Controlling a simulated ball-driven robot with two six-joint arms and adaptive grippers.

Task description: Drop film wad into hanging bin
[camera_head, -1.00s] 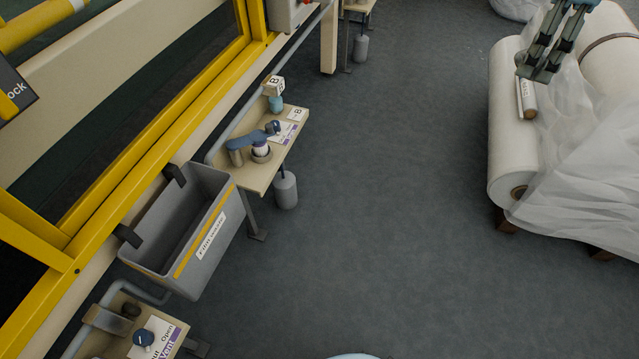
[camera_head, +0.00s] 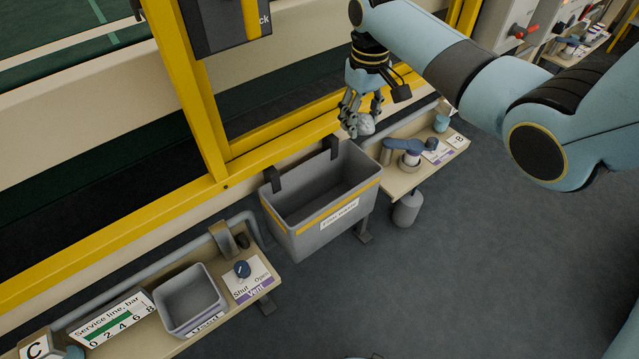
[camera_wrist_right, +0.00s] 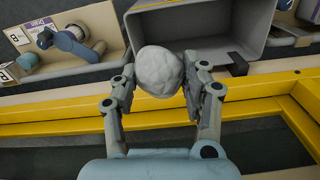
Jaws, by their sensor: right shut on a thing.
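My right gripper (camera_head: 361,115) is shut on a crumpled whitish film wad (camera_head: 366,125), which also shows round and pale between the fingers in the right wrist view (camera_wrist_right: 159,71). The grey hanging bin (camera_head: 283,230) is open at the top and hooked on the yellow-edged frame, with a yellow stripe and a label on its front. In the head view the wad is above and a little right of the bin's back right corner. The bin also shows beyond the wad in the wrist view (camera_wrist_right: 222,22). The inside that shows looks empty. My left gripper is out of view.
Another shelf (camera_head: 238,318) at the lower left carries a small grey tray (camera_head: 190,300), a knob and a gauge card. A yellow post (camera_head: 190,90) rises behind.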

